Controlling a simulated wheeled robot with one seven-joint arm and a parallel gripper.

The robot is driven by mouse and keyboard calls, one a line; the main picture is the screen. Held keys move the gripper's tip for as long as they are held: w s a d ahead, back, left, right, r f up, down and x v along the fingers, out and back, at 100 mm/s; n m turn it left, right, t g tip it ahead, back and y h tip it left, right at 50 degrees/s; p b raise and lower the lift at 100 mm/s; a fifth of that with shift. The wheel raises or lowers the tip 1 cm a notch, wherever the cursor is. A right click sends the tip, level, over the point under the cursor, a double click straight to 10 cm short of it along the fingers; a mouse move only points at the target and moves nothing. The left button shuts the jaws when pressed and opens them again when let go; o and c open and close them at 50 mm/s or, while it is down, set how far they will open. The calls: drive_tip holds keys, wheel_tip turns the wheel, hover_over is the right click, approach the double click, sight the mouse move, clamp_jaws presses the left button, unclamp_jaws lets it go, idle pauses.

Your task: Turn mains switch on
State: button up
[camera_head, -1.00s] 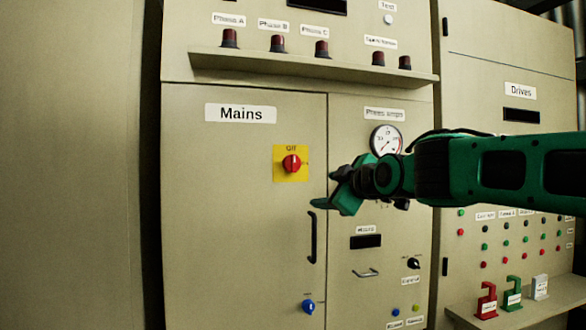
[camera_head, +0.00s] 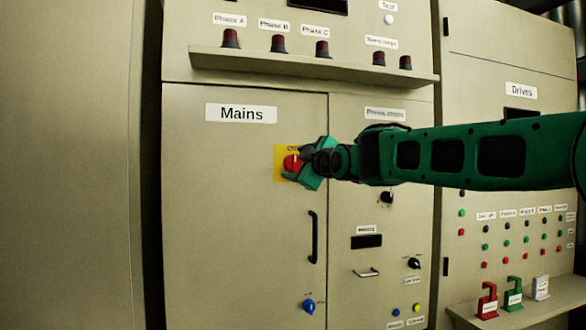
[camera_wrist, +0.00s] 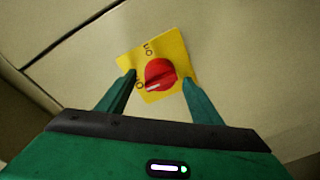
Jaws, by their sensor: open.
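The mains switch is a red rotary knob (camera_head: 291,163) on a yellow plate (camera_head: 279,176), on the cabinet door under the "Mains" label (camera_head: 241,113). My gripper (camera_head: 296,168) is in front of the plate and hides its right part. In the wrist view the red knob (camera_wrist: 160,76) shows between the two green fingers of my gripper (camera_wrist: 158,85), which are apart, one on each side. A white mark on the knob points to the lower left. I cannot tell whether the fingers touch the knob or plate.
A black door handle (camera_head: 313,237) and a blue knob (camera_head: 309,306) are below on the same door. A ledge with red lamps (camera_head: 315,65) runs above. To the right are a black knob (camera_head: 387,197) and a metal handle (camera_head: 367,272).

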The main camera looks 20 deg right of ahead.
drive_tip(key=shift+w, duration=0.45)
drive_tip(key=c, duration=1.4)
drive_tip(key=shift+a, duration=0.15)
drive_tip(key=shift+c, duration=0.4)
drive_tip(key=shift+a, duration=0.15)
